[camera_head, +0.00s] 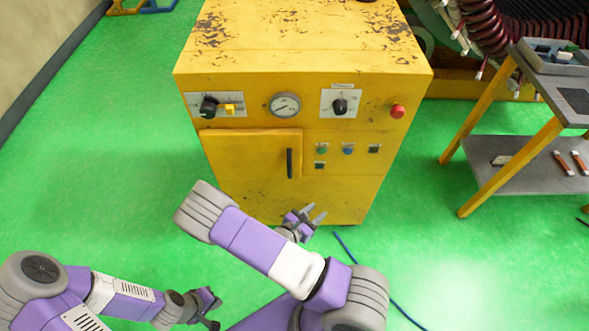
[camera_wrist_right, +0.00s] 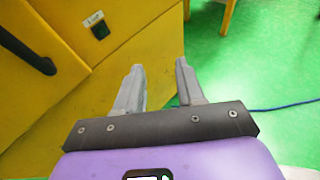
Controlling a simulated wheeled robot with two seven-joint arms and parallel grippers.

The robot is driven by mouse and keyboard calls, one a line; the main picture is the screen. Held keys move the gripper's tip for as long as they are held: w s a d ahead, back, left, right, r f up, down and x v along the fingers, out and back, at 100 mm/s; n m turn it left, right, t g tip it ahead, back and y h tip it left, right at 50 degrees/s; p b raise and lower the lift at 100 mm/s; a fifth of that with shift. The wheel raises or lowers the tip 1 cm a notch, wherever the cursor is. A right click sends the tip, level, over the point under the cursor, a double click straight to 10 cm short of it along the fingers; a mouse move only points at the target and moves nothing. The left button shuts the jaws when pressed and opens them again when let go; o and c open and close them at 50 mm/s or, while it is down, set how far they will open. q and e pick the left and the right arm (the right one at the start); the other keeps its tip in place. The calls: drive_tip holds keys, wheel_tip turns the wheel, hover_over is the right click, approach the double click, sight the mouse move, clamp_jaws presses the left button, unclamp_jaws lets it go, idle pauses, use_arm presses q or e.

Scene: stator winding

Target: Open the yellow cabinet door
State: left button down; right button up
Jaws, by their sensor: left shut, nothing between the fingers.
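The yellow cabinet (camera_head: 335,190) stands in the middle of the head view. Its door (camera_head: 240,157) is on the front at the left, with a black vertical handle (camera_head: 289,163) near its right edge. The door looks closed or nearly so; I cannot tell if it is slightly ajar. In the right wrist view the handle (camera_wrist_right: 30,52) is at the upper left. My right gripper (camera_head: 315,216) is below and right of the handle, not touching it. Its fingers (camera_wrist_right: 160,85) are apart and empty. My left gripper (camera_head: 211,308) is shut and empty, low at the left, away from the cabinet.
Above the door are a black rotary switch (camera_head: 209,106), a gauge (camera_head: 285,104), a knob (camera_head: 340,106) and a red button (camera_head: 397,111). A metal workbench (camera_head: 515,165) stands at right. A blue cable (camera_head: 375,276) lies on the green floor. Floor left of the cabinet is clear.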

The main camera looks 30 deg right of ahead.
sight(289, 168)
drive_tip(key=w+a+r+n+t+y, duration=0.1)
drive_tip(key=w+a+r+n+t, duration=0.3)
drive_tip(key=w+r+n+t, duration=0.45)
drive_tip(key=w+d, duration=0.1)
drive_tip(key=w, duration=0.1)
drive_tip(key=w+d+f+m+b, duration=0.1)
drive_tip(key=w, duration=0.1)
drive_tip(key=w+d+f+m+t+b, duration=0.1)
drive_tip(key=w, duration=0.1)
drive_tip(key=shift+w+d, duration=0.35)
drive_tip(key=shift+d, duration=0.05)
drive_tip(key=shift+w+d+r, duration=0.1)
drive_tip(key=shift+w+d, duration=0.35)
clamp_jaws()
